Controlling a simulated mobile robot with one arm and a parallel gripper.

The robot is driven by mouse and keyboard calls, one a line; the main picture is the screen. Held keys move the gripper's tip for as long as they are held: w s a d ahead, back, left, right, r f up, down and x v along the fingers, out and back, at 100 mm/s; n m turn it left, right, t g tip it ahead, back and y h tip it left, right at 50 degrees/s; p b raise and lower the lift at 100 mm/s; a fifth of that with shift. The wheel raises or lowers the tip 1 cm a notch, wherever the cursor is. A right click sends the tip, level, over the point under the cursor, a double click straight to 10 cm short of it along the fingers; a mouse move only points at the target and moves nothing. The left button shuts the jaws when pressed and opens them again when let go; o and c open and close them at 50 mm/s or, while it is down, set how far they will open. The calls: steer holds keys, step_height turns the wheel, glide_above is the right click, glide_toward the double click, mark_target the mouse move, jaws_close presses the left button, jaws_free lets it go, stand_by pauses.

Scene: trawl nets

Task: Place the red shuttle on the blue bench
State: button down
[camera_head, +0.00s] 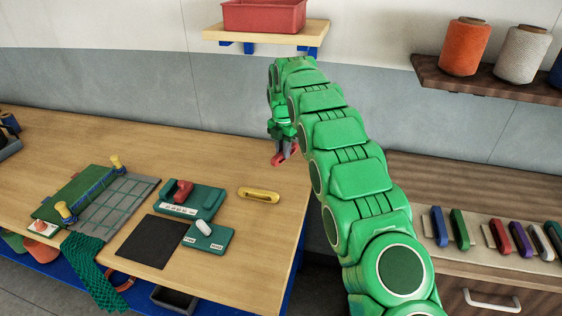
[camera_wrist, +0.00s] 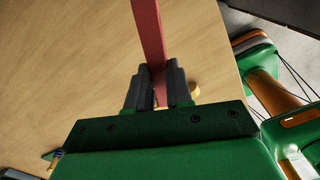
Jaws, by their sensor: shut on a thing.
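My gripper (camera_head: 285,146) is shut on a red shuttle (camera_head: 279,159), held above the right back part of the wood-topped bench with blue framing (camera_head: 265,228). In the wrist view the red shuttle (camera_wrist: 149,28) points away from between the dark fingers of my gripper (camera_wrist: 155,75). Its near end is hidden by the fingers. The bench's bare wooden top (camera_wrist: 70,60) lies below. A yellow shuttle (camera_head: 259,195) lies on the bench; a yellow piece (camera_wrist: 193,90) shows behind the fingers.
A green holder (camera_head: 205,203) with a red piece (camera_head: 183,190), a dark mat (camera_head: 148,242) and a netting board (camera_head: 125,200) occupy the bench's left part. Wood around the yellow shuttle is clear. Several coloured shuttles (camera_head: 463,229) stand on the right counter. A shelf (camera_head: 270,38) overhangs behind.

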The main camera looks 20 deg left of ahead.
steer(key=w+f, duration=0.1)
steer(key=w+a+f, duration=0.1)
steer(key=f, duration=0.1)
steer(key=shift+w+f, duration=0.1)
steer(key=shift+f, duration=0.1)
steer(key=shift+w+a+f, duration=0.25)
steer(key=shift+w, duration=0.1)
steer(key=shift+w+f, duration=0.15)
steer(key=shift+f, duration=0.1)
steer(key=shift+w+a+f, duration=0.1)
steer(key=shift+w+f, duration=0.1)
steer(key=shift+f, duration=0.05)
steer(key=shift+f, duration=0.1)
steer(key=shift+f, duration=1.4)
steer(key=shift+f, duration=0.15)
